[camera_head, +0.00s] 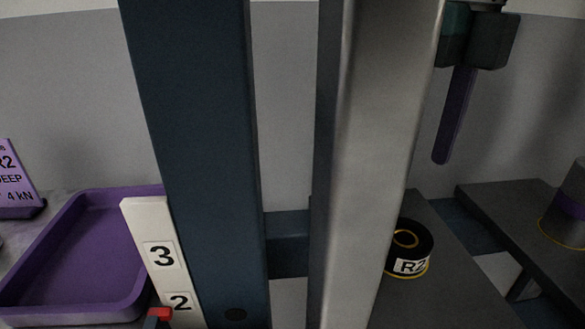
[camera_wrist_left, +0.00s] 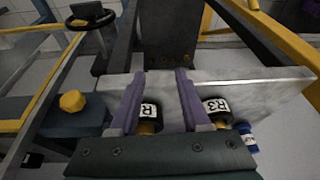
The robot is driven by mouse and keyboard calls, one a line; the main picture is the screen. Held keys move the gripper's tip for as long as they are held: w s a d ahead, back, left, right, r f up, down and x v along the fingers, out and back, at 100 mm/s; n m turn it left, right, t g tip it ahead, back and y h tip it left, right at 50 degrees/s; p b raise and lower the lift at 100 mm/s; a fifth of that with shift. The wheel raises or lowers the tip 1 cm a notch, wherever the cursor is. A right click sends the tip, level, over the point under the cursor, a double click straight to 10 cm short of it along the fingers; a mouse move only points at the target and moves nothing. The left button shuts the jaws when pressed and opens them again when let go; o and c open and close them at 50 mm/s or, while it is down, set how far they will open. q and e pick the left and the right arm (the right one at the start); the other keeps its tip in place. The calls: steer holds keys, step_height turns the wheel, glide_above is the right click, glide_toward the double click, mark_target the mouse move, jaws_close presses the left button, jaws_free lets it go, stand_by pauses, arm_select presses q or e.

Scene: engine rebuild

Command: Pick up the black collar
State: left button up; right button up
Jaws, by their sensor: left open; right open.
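A black collar (camera_head: 408,252) labelled R2, with a yellow ring, stands on a dark bench at the lower right in the head view, partly hidden by a grey post. My right gripper (camera_head: 452,120) hangs above and right of it, apart from it; one purple finger shows clearly. In the left wrist view my left gripper (camera_wrist_left: 160,76) is open with two purple fingers. A black labelled part (camera_wrist_left: 150,114) shows between them, its label partly hidden. Another black part (camera_wrist_left: 216,106), labelled R3, is right of the right finger. I cannot tell whether either is gripped, but the fingers are apart.
A blue post (camera_head: 205,150) and a grey post (camera_head: 375,150) block the head view's middle. A purple tray (camera_head: 75,315) and a white numbered strip (camera_head: 150,235) are at left. A dark cylinder (camera_head: 570,205) stands on the right bench. A pale slab (camera_wrist_left: 275,85) crosses the wrist view.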

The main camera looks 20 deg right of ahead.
glide_above(403, 237)
step_height(403, 237, down, 5)
steer(key=shift+s+d+r, duration=0.1)
steer(key=shift+r, duration=0.1)
step_height(403, 237, down, 5)
steer(key=shift+f+p, duration=0.1)
steer(key=shift+p, duration=0.2)
steer(key=shift+c, duration=0.4)
jaws_close()
